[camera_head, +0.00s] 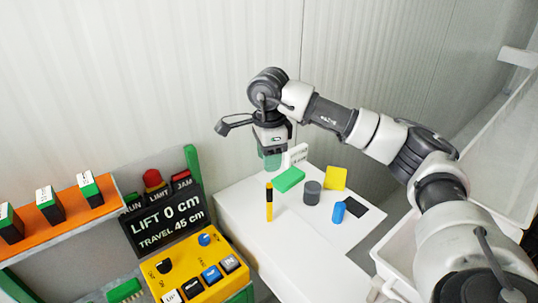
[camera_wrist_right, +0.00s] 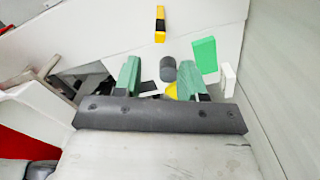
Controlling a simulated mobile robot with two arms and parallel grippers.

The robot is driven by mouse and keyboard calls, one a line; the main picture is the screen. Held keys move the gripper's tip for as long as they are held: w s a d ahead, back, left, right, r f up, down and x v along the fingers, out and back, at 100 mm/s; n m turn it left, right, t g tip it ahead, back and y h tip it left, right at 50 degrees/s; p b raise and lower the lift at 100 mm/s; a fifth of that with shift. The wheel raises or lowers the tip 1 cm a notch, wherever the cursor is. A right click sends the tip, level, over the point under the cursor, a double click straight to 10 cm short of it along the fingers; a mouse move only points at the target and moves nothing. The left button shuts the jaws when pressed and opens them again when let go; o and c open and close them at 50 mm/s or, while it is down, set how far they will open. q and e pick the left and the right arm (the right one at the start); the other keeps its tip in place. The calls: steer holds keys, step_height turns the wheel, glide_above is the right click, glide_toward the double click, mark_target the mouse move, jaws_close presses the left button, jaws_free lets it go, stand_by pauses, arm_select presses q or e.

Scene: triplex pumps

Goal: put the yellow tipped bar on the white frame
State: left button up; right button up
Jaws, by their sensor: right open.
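A slim upright bar (camera_head: 269,203), yellow with a black band below its yellow tip, stands on the white table (camera_head: 300,255). The bar also shows in the right wrist view (camera_wrist_right: 160,24), beyond the fingertips. My right gripper (camera_head: 271,160) points down behind the bar, at the table's back left, holding nothing. Its two green fingers stand apart in the wrist view (camera_wrist_right: 160,80). A small white piece with lettering (camera_head: 298,153) stands beside the gripper; I cannot tell whether it is the white frame. My left gripper is not in view.
A green block (camera_head: 289,179), grey cylinder (camera_head: 312,192), yellow square (camera_head: 336,178), blue cylinder (camera_head: 339,212) and black plate (camera_head: 355,207) lie right of the bar. A yellow control box (camera_head: 195,265) and lift sign (camera_head: 165,220) are at left. The table's front is clear.

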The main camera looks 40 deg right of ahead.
steer(key=shift+r+b, duration=0.3)
steer(key=shift+r, duration=1.2)
stand_by(1.2)
